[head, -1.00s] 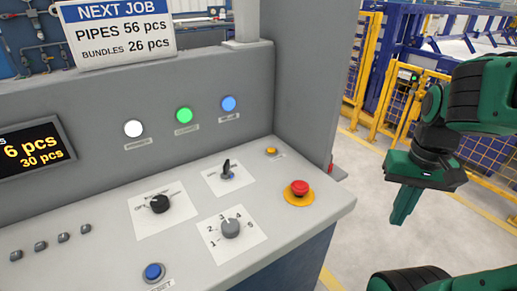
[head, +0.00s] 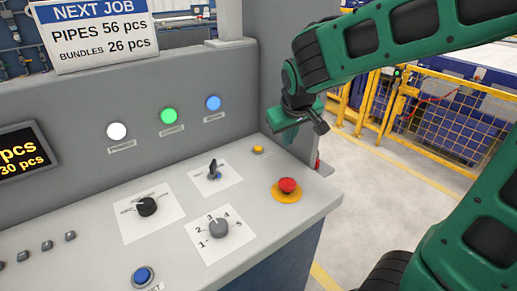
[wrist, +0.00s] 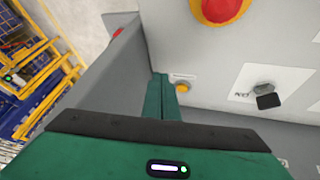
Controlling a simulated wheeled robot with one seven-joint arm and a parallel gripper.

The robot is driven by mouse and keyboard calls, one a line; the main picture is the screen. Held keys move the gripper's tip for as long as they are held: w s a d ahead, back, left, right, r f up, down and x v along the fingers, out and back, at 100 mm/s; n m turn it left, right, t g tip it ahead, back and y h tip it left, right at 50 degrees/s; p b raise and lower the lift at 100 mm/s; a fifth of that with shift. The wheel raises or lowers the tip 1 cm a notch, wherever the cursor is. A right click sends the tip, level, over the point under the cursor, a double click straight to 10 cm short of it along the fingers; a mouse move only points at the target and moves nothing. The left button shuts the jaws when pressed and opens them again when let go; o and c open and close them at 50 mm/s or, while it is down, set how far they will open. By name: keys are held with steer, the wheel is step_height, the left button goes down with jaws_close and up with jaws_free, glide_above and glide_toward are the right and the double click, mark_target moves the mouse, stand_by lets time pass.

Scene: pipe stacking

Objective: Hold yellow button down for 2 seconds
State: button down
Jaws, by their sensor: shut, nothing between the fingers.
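The yellow button (head: 258,149) is a small round button at the back right corner of the grey control panel. It also shows in the wrist view (wrist: 182,87), just right of the fingers. My gripper (head: 284,141) is shut and empty, close to the yellow button and a little to its right in the head view. In the wrist view the two green fingers (wrist: 159,77) lie together, their tips just left of the button. The fingers look apart from the button; their exact height above the panel is hard to tell.
A red emergency button (head: 288,186) on a yellow base sits in front of the yellow button. A black switch (head: 213,168) and a grey numbered dial (head: 218,228) stand to the left. The panel's upright back wall (head: 240,110) rises behind. Yellow fencing (head: 450,110) stands at the right.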

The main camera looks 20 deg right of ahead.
mark_target(257, 150)
steer(key=w+a+r+n+t+h, duration=0.1)
steer(key=w+a+r+t+h, duration=0.1)
steer(key=w+a, duration=0.4)
steer(key=w+r, duration=0.1)
steer(key=w, duration=0.3)
steer(key=shift+r+n+h, duration=0.3)
steer(key=shift+n+h, duration=0.1)
steer(key=shift+f, duration=0.1)
steer(key=shift+f, duration=4.35)
steer(key=shift+f, duration=0.15)
steer(key=shift+s+f, duration=0.1)
steer(key=shift+f, duration=0.1)
